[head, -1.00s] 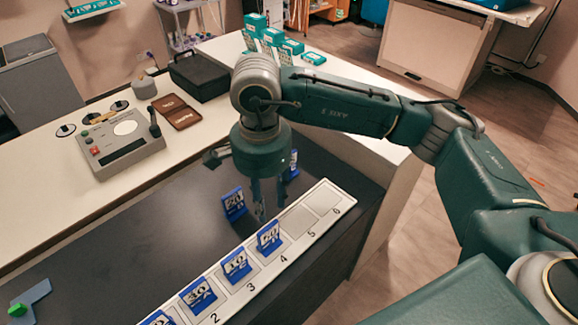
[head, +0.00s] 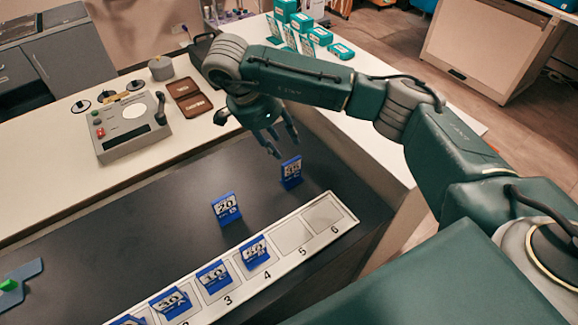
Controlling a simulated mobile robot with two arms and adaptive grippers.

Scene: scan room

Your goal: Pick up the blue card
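Several blue cards with white number labels stand on the dark counter. One blue card (head: 291,172) stands off the strip at the right, just below my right gripper. Another blue card, marked 20 (head: 226,209), stands to its left. More blue cards (head: 255,252) stand on slots of the white numbered strip (head: 345,220); slots 5 and 6 are bare. My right gripper (head: 286,149) points down, fingers apart and empty, above and behind the rightmost card in the picture. I see no contact with it.
A grey control box (head: 130,128) and a brown wallet (head: 190,98) lie on the pale counter behind. Teal boxes (head: 285,10) stand at the back.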

